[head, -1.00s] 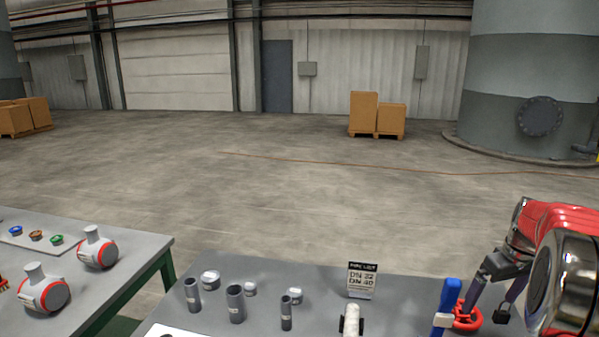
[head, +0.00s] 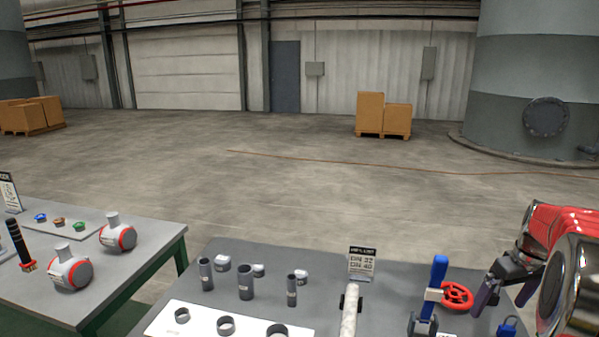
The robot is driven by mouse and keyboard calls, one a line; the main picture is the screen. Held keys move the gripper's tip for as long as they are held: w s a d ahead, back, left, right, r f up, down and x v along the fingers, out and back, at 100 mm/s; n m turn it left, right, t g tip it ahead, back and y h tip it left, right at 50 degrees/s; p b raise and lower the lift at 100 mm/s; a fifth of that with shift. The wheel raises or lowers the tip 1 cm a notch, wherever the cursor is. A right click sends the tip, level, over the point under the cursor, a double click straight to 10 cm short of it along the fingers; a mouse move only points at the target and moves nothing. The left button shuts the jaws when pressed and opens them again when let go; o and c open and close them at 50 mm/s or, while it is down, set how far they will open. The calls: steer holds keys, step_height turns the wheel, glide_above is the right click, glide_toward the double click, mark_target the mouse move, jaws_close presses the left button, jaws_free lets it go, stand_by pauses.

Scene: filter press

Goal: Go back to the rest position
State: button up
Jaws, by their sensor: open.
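My gripper (head: 505,297) is at the right of the head view, at the end of my red and silver arm. Its two dark fingers point down and are spread apart, with nothing seen between them. It is over the right part of the near grey table (head: 400,292), to the right of a red handwheel (head: 457,296) and a blue-handled valve (head: 436,280). A blue padlock-like item (head: 508,327) shows below the fingers. I cannot tell the gripper's exact height above the table.
Grey pipe pieces (head: 245,283), a sign (head: 362,263) and a white board with rings (head: 195,320) are on the near table. The left table (head: 150,228) bears white and red housings (head: 118,235). Open floor lies beyond, with cartons (head: 370,112) and a large tank (head: 535,65).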

steer(key=s+a+r+t, duration=0.1)
steer(key=s+a+r, duration=0.1)
steer(key=s+a, duration=0.5)
steer(key=s+a+r+t, duration=0.1)
steer(key=s+a+r, duration=0.2)
steer(key=s+a, duration=0.5)
steer(key=s+a+r+m+t, duration=0.1)
steer(key=s+a+r, duration=0.2)
steer(key=a, duration=1.9)
steer(key=s, duration=0.4)
steer(key=shift+s+a+t, duration=0.15)
steer(key=shift+a+t, duration=0.05)
steer(key=shift+t, duration=0.2)
